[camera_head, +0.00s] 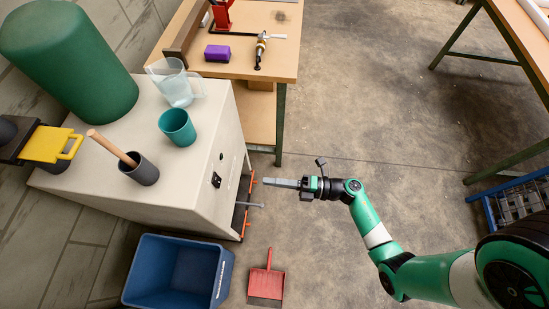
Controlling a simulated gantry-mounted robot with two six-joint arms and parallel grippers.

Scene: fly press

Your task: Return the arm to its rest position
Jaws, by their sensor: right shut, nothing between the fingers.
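My right gripper (281,182) is at the middle of the head view, at the end of my green and white right arm (376,233). Its fingers point left toward the front of a cream cabinet (190,190). The fingers are together with nothing seen between them. The fingertips are close to an orange-edged part (247,205) with a grey rod on the cabinet's front; I cannot tell whether they touch. My left gripper is not in the view.
On the cabinet stand a green tank (70,60), a clear jug (173,85), a teal cup (177,127) and a dark cup (143,170) with a wooden handle. A blue bin (180,270) and red dustpan (266,283) lie below. A wooden bench (270,60) stands behind; open floor lies right.

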